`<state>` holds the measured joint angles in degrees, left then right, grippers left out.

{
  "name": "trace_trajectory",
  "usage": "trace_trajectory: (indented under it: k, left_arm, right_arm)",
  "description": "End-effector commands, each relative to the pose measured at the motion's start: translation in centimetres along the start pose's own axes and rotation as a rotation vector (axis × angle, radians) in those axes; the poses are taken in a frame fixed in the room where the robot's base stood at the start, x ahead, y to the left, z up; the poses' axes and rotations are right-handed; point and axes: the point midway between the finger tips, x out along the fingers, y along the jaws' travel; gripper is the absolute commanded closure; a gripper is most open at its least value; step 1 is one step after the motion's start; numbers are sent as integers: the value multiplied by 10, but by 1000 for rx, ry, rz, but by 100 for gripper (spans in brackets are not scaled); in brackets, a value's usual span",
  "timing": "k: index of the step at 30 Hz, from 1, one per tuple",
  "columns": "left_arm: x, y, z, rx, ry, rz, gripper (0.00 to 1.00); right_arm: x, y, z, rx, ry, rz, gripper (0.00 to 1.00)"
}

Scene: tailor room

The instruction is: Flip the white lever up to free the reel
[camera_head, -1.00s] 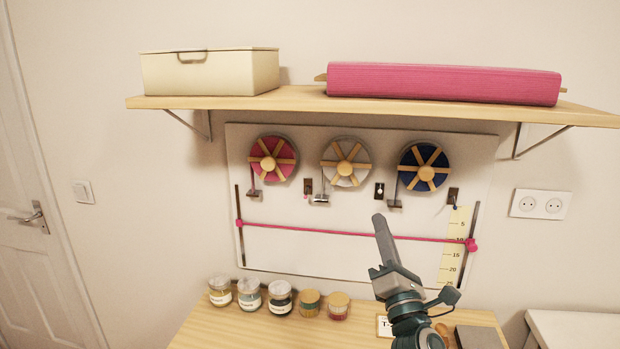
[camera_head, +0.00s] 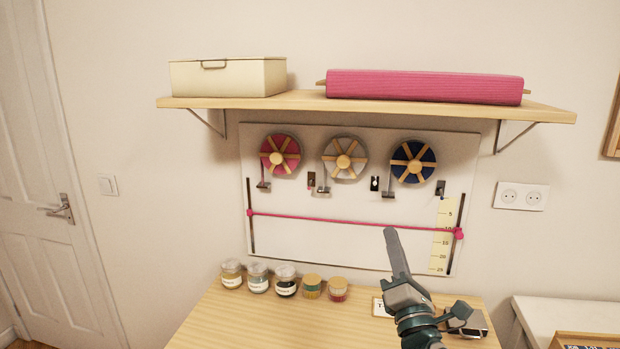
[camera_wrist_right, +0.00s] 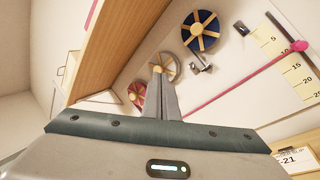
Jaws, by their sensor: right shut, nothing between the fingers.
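A board on the wall carries a pink reel (camera_head: 280,155), a white reel (camera_head: 344,158) and a blue reel (camera_head: 413,161). A small black plate with a white spot (camera_head: 375,184), perhaps the white lever, is right of the white reel; its position is too small to read. My right gripper (camera_head: 391,232) is shut and empty, pointing up in front of the lower board, below the blue reel. In the right wrist view its shut fingers (camera_wrist_right: 158,75) partly cover the white reel (camera_wrist_right: 165,66). My left gripper is not in view.
A shelf (camera_head: 300,103) juts out above the reels, holding a cream box (camera_head: 228,78) and a pink roll (camera_head: 425,87). A pink cord (camera_head: 340,221) crosses the board beside a yellow ruler (camera_head: 443,240). Several jars (camera_head: 285,282) stand on the table (camera_head: 250,325).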

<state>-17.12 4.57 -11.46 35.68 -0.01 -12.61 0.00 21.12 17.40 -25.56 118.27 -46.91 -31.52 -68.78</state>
Motion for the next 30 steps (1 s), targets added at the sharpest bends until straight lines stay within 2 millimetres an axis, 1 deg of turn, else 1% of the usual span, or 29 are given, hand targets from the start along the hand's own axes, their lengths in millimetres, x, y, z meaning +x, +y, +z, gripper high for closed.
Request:
trace_trajectory:
  k: [3,8,11,14,17,20,21,23,24,26,27,29,30]
  left_arm:
    - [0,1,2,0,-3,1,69]
    - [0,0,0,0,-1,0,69]
    - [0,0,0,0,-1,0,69]
    - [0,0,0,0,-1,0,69]
    - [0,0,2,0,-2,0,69]
    - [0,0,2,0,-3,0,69]
    - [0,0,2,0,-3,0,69]
    - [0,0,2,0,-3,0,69]
    - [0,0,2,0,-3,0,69]
    - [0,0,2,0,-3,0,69]
    - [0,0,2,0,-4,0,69]
    - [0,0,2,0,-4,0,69]
    - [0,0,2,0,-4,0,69]
  right_arm:
    - [-9,-12,-3,58,4,-43,100]
    - [-24,-32,-8,154,7,-113,100]
    - [-40,-50,-13,239,6,-180,100]
    - [-59,-70,-19,340,2,-261,100]
    - [-85,-94,-27,458,-8,-359,100]
    - [-121,-122,-38,601,-28,-487,100]
    - [-139,-134,-43,669,-42,-549,100]
    - [-171,-153,-52,777,-68,-654,100]
    - [-194,-164,-58,847,-90,-724,100]
    - [-228,-178,-66,946,-127,-830,100]
    - [-251,-186,-72,1008,-155,-900,100]
    - [-287,-196,-80,1096,-202,-1006,100]
    - [-312,-201,-85,1152,-238,-1075,100]
